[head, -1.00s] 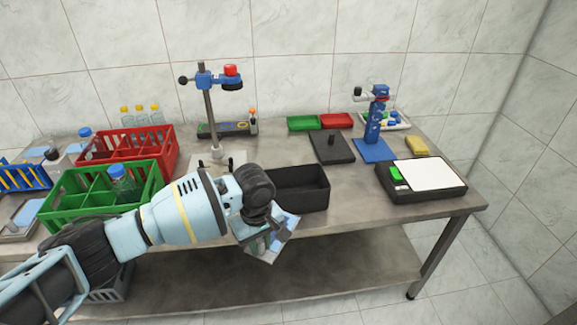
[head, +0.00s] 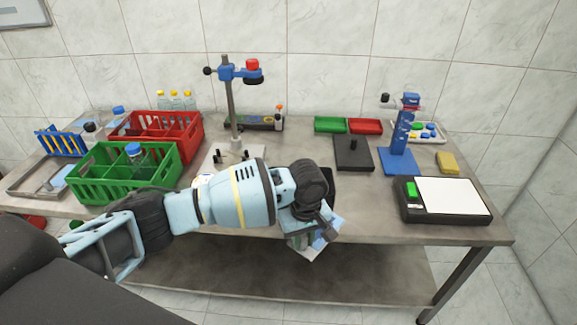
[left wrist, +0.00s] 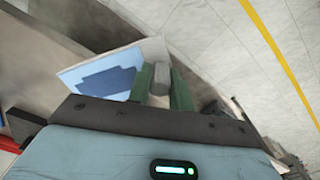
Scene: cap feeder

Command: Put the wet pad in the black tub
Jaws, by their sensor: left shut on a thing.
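My left gripper (head: 318,228) is shut on the wet pad (head: 306,246), a pale, tilted piece with a blue patch, held out past the table's front edge. In the left wrist view the wet pad (left wrist: 105,74) shows beside the green fingers of the left gripper (left wrist: 158,85), with a grey piece between them. The black tub (head: 333,183) stands on the table just behind the gripper, mostly hidden by it. Its inside cannot be seen. My right gripper is not in view.
A green crate (head: 110,185) and a red crate (head: 187,146) stand at the left. A clamp stand (head: 233,118) rises behind my arm. A black scale with a white plate (head: 447,214) sits at the right. A blue stand (head: 400,146) and a yellow sponge (head: 447,162) are behind it.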

